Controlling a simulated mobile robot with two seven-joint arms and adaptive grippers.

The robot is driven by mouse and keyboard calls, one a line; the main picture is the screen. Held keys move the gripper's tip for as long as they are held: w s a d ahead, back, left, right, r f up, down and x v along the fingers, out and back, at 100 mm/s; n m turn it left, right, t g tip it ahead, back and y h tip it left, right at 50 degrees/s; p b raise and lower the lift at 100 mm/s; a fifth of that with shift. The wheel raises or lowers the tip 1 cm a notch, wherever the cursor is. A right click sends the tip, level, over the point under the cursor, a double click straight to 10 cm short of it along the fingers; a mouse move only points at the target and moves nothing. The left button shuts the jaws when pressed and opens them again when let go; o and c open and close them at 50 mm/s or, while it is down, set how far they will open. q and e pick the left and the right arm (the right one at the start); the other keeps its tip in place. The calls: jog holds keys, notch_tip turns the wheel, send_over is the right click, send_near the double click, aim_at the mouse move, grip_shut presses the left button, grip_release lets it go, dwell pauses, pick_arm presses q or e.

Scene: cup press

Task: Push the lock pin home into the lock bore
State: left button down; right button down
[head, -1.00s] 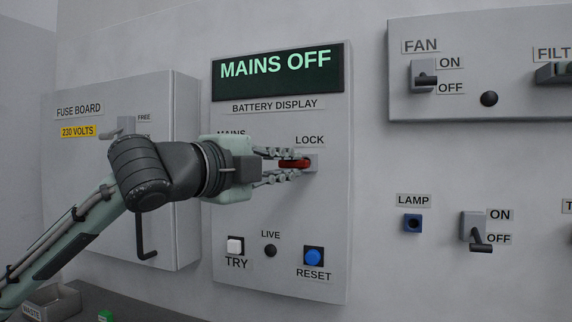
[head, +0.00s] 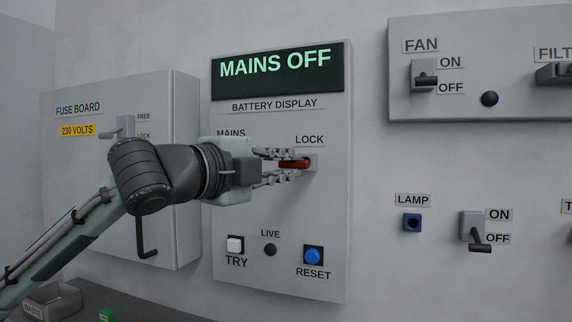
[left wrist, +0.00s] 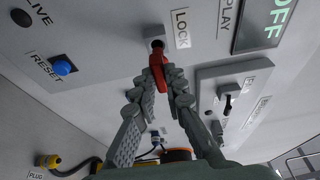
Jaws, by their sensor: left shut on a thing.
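The red lock pin (head: 293,164) is held between the fingers of my left gripper (head: 284,166), which is shut on it; the pin's red head also shows in the left wrist view (left wrist: 159,72). The lock bore (left wrist: 157,45) is a dark hole beside the LOCK label, in a pale square plate (head: 313,162) on the panel. The pin's front end is at the bore. How deep it sits is hard to tell. My right gripper is not in view.
The panel's display (head: 277,71) reads MAINS OFF. Below the gripper are the white TRY button (head: 235,244) and blue RESET button (head: 313,256). The fuse board (head: 120,200) stands behind my left arm. A fan switch box (head: 480,60) is at the upper right.

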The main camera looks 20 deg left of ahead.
aim_at(284, 164)
pick_arm(q)
jog(key=shift+w+d, duration=0.1)
jog(key=shift+w, duration=1.95)
jog(key=c, duration=1.5)
grip_release()
jog(key=v, duration=1.2)
